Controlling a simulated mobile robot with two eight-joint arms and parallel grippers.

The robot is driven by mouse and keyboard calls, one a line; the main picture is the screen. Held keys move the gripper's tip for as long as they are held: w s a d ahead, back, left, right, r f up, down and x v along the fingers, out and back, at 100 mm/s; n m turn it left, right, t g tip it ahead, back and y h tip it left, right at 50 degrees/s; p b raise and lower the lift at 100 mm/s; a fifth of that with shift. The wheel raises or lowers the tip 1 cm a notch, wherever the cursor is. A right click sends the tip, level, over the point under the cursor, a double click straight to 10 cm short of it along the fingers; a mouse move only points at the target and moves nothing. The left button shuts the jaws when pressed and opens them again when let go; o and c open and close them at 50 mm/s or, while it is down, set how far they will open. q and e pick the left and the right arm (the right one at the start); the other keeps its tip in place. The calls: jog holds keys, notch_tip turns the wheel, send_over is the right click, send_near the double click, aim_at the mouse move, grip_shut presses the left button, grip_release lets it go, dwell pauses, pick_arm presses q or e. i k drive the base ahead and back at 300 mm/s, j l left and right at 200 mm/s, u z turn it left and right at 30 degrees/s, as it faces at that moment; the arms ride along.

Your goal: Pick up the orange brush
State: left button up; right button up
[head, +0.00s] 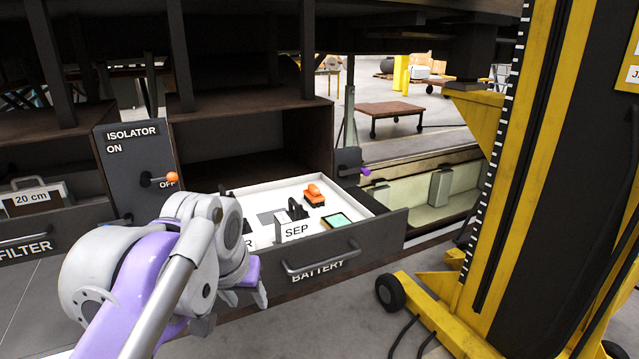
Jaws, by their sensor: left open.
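A small orange object (314,195), which looks like the orange brush, lies in the open white-lined drawer (370,203) labelled BATTERY, towards its back right. Its dark lower edge shows. My left gripper (246,294) is open and empty, pointing down in front of the drawer's left front. It is apart from the orange object, to its left and nearer to me. My left arm hides the left part of the drawer. My right gripper does not show.
The isolator panel (135,165) with an orange-knobbed lever stands left. A yellow lifting column (480,240) stands right.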

aim_at(313, 194)
jog(key=i+l, duration=0.3)
jog(key=i, duration=0.25)
jog(key=i+l+u, duration=0.1)
jog(key=i+l, duration=0.2)
jog(key=i, duration=0.25)
jog(key=i+l+u, duration=0.65)
jog(key=l, duration=0.35)
jog(key=i+l+u, duration=0.25)
jog(key=l, duration=0.15)
